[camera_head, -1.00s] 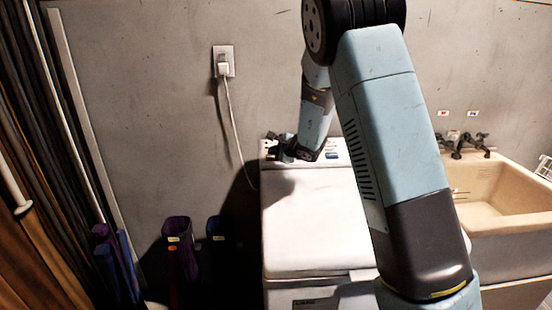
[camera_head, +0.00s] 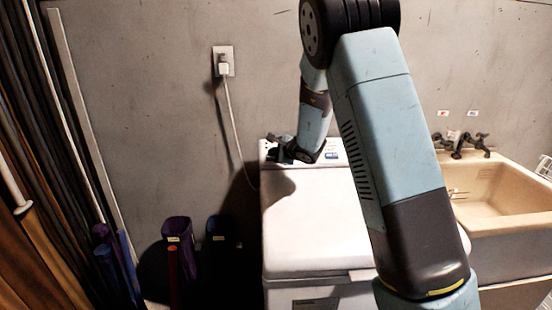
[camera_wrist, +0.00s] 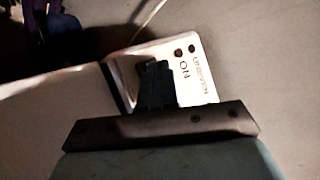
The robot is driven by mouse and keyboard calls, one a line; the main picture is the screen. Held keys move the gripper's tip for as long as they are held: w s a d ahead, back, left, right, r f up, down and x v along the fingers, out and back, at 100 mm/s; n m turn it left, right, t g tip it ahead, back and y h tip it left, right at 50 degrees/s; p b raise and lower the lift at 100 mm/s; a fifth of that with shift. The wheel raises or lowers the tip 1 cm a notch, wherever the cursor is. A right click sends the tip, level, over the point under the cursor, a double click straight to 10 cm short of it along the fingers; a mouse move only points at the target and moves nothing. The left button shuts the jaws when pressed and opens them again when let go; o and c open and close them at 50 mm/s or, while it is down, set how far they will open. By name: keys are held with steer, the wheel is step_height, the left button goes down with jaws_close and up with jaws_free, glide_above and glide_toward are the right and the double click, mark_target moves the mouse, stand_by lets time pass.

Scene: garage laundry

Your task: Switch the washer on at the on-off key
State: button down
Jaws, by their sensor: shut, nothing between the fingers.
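The white washer (camera_head: 315,225) stands against the wall with its lid closed. Its control panel (camera_head: 335,150) runs along the back edge. In the wrist view the left end of the panel (camera_wrist: 205,85) shows two dark round spots, one beside the word ON. I cannot tell whether these are lamps or keys. My gripper (camera_head: 275,150) is over the panel's left end, pointing down at it. Its fingers (camera_wrist: 155,68) are shut and empty, just beside the ON label. They hide part of the panel, and the on-off key is not clearly seen. I cannot tell whether they touch the panel.
A wall socket (camera_head: 223,62) holds a plug with a white cord hanging behind the washer. A sink (camera_head: 505,220) with taps (camera_head: 462,142) stands at the right. The wall is close behind the panel.

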steer(key=shift+w+f, duration=0.1)
steer(key=shift+f, duration=0.45)
stand_by(0.9)
steer(key=shift+r, duration=0.2)
steer(key=shift+s+r, duration=0.3)
steer(key=shift+r, duration=0.45)
steer(key=shift+s+r, duration=0.35)
steer(key=shift+r, duration=0.4)
steer(key=shift+s+r, duration=0.3)
steer(key=shift+r, duration=0.5)
steer(key=shift+s+r, duration=0.35)
steer(key=shift+r, duration=0.4)
